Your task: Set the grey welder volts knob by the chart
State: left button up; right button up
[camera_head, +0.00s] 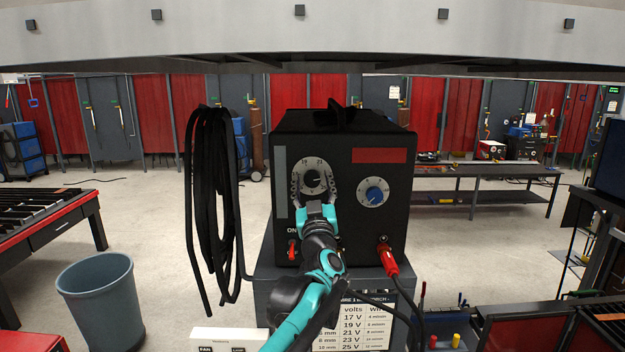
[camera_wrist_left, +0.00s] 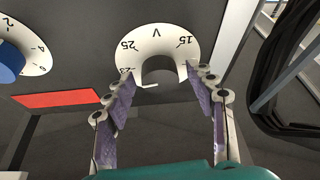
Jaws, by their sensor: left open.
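The black welder (camera_head: 290,128) stands ahead with a white volts dial (camera_head: 313,163) at its upper left. The volts knob (camera_head: 313,178) is round and dark grey; it also shows in the left wrist view (camera_wrist_left: 160,65), under a V with 15 and 25 at the sides. My left gripper (camera_head: 314,188) is open, its fingers on either side of the knob; contact cannot be told. In the left wrist view the fingers (camera_wrist_left: 160,82) are spread apart. The chart (camera_head: 368,326) below lists volts and wire; my arm hides its left part. My right gripper is not in view.
A blue knob (camera_head: 374,193) on a second dial sits right of the volts dial. A red switch (camera_head: 292,249) and red cable plug (camera_head: 388,262) are below. Black cable coils (camera_head: 210,190) hang at left. A grey bin (camera_head: 102,305) stands front left.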

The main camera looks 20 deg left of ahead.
pick_arm(q)
jog(key=c, duration=1.2)
jog(key=shift+o, duration=0.2)
jog(key=shift+r+n, duration=0.1)
jog(key=shift+n, duration=0.4)
jog(key=n+g+y, duration=0.1)
jog(key=n, duration=0.1)
jog(key=n+y, duration=0.1)
jog(key=n, duration=0.2)
jog(key=shift+g+y, duration=0.3)
jog(key=shift+g, duration=0.1)
jog(key=n+g, duration=0.1)
jog(key=n, duration=0.3)
jog(key=n+g+y+p, duration=0.1)
jog(key=n+g, duration=0.1)
jog(key=n, duration=0.2)
jog(key=shift+w+d+y, duration=0.1)
jog(key=shift+y, duration=0.2)
jog(key=o, duration=1.2)
jog(key=shift+c, duration=0.2)
